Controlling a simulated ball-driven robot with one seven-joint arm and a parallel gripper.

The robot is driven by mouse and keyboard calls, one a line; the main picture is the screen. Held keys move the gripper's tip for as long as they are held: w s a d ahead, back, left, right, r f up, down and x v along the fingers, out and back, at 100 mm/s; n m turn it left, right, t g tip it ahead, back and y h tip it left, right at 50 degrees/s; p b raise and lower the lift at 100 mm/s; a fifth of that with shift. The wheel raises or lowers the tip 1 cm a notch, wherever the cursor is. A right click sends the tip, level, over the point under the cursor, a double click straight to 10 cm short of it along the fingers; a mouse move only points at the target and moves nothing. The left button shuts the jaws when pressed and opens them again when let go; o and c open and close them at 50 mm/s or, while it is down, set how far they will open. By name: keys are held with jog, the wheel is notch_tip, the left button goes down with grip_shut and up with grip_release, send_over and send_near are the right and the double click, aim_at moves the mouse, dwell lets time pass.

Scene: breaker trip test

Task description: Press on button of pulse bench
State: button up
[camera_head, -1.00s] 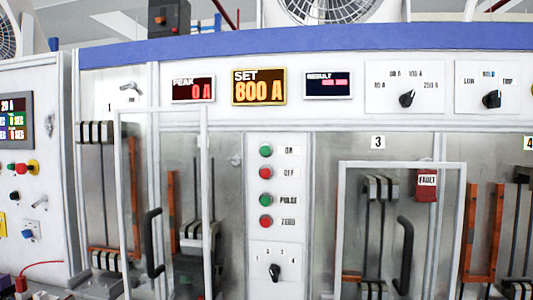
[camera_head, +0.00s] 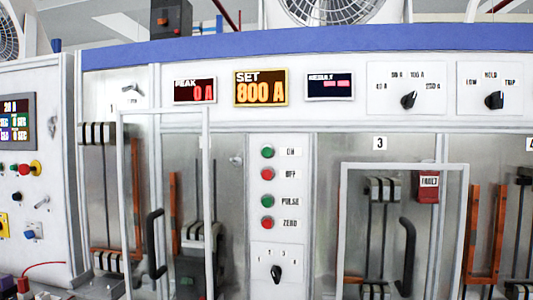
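The pulse bench (camera_head: 281,225) is a large pale cabinet with a blue top strip. Its centre panel has a column of buttons: a green ON button (camera_head: 267,152) at the top, a red OFF button (camera_head: 267,174), a green PULSE button (camera_head: 267,201) and a red ZERO button (camera_head: 267,223). Above them, displays read PEAK 0 A (camera_head: 194,90), SET 800 A (camera_head: 261,88) and RESULT (camera_head: 330,86), whose text is too small to read. My gripper does not show in the head view.
A black selector knob (camera_head: 277,272) sits below the buttons. Framed doors with black handles (camera_head: 154,244) (camera_head: 406,257) flank the panel. A red FAULT tag (camera_head: 428,187) hangs at the right door. A side cabinet (camera_head: 40,215) with a screen stands at left.

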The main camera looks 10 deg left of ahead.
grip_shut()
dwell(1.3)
